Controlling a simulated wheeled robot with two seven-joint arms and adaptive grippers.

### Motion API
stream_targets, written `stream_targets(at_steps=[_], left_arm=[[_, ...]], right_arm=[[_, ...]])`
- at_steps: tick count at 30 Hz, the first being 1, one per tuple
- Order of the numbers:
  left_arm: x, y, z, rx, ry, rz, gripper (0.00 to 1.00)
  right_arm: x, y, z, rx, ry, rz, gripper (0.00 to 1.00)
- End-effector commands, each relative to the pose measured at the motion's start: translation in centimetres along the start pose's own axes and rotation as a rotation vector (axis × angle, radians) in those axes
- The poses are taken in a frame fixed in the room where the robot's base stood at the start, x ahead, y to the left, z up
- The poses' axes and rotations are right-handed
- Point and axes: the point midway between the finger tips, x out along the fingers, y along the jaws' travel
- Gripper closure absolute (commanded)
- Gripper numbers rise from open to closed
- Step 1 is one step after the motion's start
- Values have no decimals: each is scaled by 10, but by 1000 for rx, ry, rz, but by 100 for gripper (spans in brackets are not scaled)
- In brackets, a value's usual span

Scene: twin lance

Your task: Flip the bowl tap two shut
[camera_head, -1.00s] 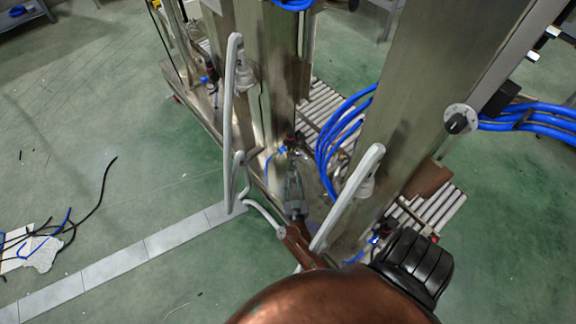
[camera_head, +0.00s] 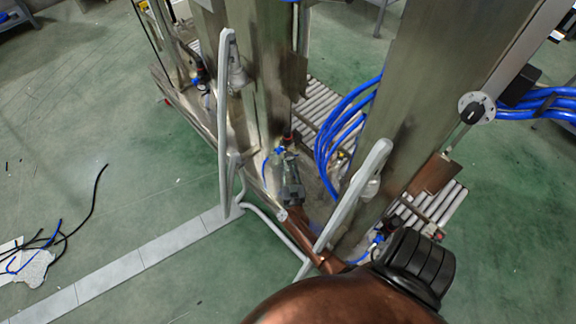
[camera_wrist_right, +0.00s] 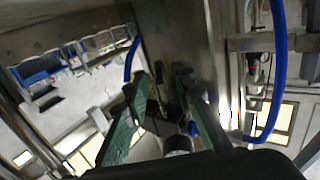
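A small tap with blue and red parts (camera_head: 281,149) sits low on the middle steel column in the head view. My right gripper (camera_head: 289,164) reaches up to just below and beside it, at the end of my copper-coloured arm. In the right wrist view my right gripper (camera_wrist_right: 161,80) has its two green fingers apart. Dark fittings and a small blue part (camera_wrist_right: 193,128) show between or beside the fingers; I cannot tell whether they touch. The tap's handle position is too small to tell. My left gripper is not in view.
Bent grey rails (camera_head: 226,120) and (camera_head: 352,195) stand either side of my right gripper. Looped blue hoses (camera_head: 335,130) hang close to its right. Another blue-handled tap (camera_head: 377,240) is at lower right. Roller conveyors (camera_head: 320,105) lie behind. The green floor at left is mostly clear.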

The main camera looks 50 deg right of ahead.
Motion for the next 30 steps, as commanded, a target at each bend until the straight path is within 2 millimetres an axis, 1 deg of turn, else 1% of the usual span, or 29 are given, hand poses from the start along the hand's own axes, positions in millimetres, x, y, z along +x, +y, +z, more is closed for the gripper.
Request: stream_targets(at_steps=[5, 15, 30], left_arm=[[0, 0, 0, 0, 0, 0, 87], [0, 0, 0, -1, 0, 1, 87], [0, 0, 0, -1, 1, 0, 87]], right_arm=[[0, 0, 0, 0, 0, 0, 76], [0, 0, 0, 0, 0, 0, 100], [0, 0, 0, 0, 0, 3, 100]])
